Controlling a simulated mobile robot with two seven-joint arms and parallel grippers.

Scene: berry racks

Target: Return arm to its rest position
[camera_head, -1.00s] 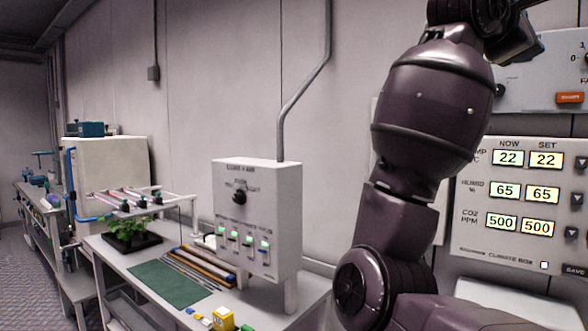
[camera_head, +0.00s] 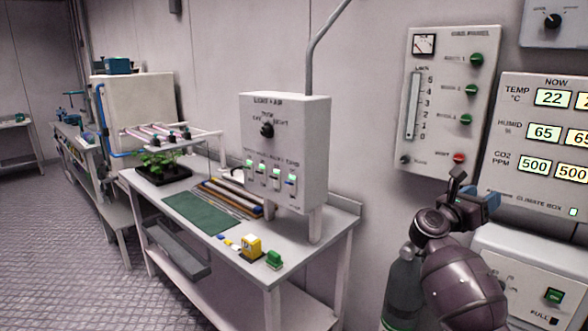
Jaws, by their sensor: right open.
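My right arm, dark purple, comes in at the lower right of the head view. My right gripper (camera_head: 466,192) is at its upper end, small and dark with a blue part beside it. It is open, and nothing shows between its fingers. It appears in front of the wall below the gauge panel (camera_head: 447,130) and left of the climate box (camera_head: 535,150); whether it touches anything is hard to tell. My left gripper is not in view.
A bench (camera_head: 293,258) in the middle holds a light-and-air box (camera_head: 285,150), a plant in a black tray (camera_head: 163,176), a green mat (camera_head: 201,212) and small yellow and green items. A grey cylinder (camera_head: 402,280) stands by my arm. The floor at left is clear.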

